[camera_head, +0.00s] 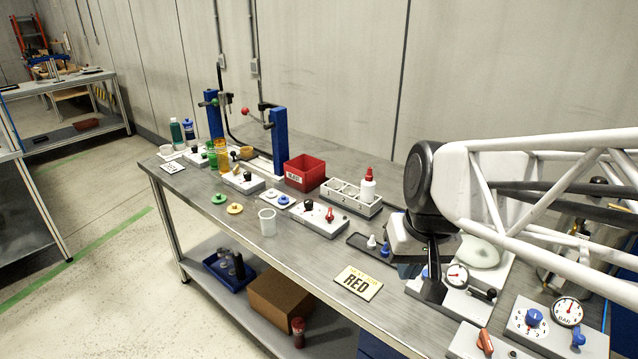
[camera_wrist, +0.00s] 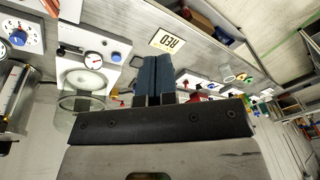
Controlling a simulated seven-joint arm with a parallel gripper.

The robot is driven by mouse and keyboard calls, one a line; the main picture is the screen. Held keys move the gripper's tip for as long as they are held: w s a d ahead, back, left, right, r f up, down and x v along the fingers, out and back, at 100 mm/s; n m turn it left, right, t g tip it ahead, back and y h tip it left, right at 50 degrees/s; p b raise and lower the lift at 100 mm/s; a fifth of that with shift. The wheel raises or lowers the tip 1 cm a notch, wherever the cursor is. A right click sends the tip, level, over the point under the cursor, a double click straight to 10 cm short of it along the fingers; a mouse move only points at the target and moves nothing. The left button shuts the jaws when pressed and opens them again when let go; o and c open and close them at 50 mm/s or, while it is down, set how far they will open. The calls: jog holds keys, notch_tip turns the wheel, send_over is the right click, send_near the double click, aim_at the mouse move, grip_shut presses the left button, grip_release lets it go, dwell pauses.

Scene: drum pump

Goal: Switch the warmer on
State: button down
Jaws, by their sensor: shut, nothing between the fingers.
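A white unit with a round plate (camera_head: 482,254), a dial gauge (camera_head: 457,275) and a black lever (camera_head: 485,292) stands at the right of the bench; it looks like the warmer. In the wrist view its gauge (camera_wrist: 93,57), blue knob (camera_wrist: 115,57), black lever (camera_wrist: 70,49) and round plate (camera_wrist: 85,80) lie left of my gripper. A clear glass vessel (camera_wrist: 80,102) is by the plate. My gripper (camera_head: 433,290) is shut and empty, over or beside the unit's left side. It also shows in the wrist view (camera_wrist: 165,60). My wrist partly hides the unit in the head view.
A RED sign (camera_head: 358,282) lies at the bench front, left of my gripper. A long white holder with a red-capped bottle (camera_head: 367,187) stands behind it. Another panel with a blue knob (camera_head: 534,316) and gauge is to the right.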

jog(key=w+g+y, duration=0.1)
jog(key=w+y, duration=0.1)
jog(key=w, duration=1)
jog(key=w+d+f+y, duration=0.2)
jog(key=w+f, duration=0.3)
jog(key=w, duration=0.6)
jog(key=w+d+f+m+y, duration=0.1)
jog(key=w+d+f+y, duration=0.1)
jog(key=w+f, duration=0.4)
jog(key=w+d+f+y, duration=0.2)
jog(key=w+f, duration=0.3)
jog(key=w, duration=1)
jog(key=shift+w+d+f+m+t, duration=0.2)
jog(key=shift+w+d+m+t, duration=0.1)
jog(key=shift+d, duration=0.3)
jog(key=shift+a+f, duration=0.1)
jog(key=shift+a, duration=0.05)
send_near(339, 222)
jog(key=x, duration=0.5)
jog(key=shift+f, duration=0.15)
jog(key=shift+w+a, duration=0.15)
jog(key=shift+a, duration=0.8)
jog(key=shift+w+a, duration=0.15)
jog(key=shift+a, duration=0.65)
